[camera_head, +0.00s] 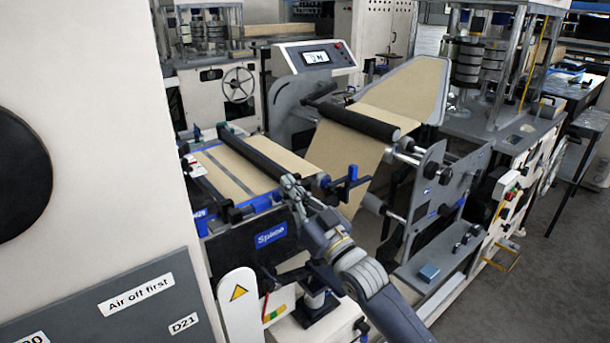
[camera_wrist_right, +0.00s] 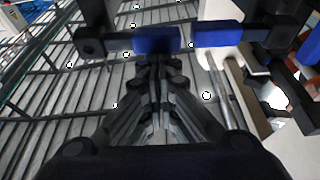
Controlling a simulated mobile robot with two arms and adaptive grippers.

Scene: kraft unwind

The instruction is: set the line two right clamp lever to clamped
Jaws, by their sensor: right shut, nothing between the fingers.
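A black clamp bar with a blue upright lever (camera_head: 352,172) stands at the right end of the splice table, to the right of my right gripper in the head view. I cannot read which line it belongs to. My right gripper (camera_head: 290,184) is shut and empty over the table's front right corner. In the right wrist view its closed fingers (camera_wrist_right: 160,66) point toward two blue pieces on black parts, a left one (camera_wrist_right: 155,41) and a right one (camera_wrist_right: 217,37). Whether the fingertips touch them I cannot tell. My left gripper is not in view.
A black roller (camera_head: 262,158) lies across the brown paper web close to my gripper. A second roller (camera_head: 355,122) and a grey side plate (camera_head: 435,190) stand to the right. A white guard with a warning triangle (camera_head: 240,305) stands in front. Open floor shows at far right.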

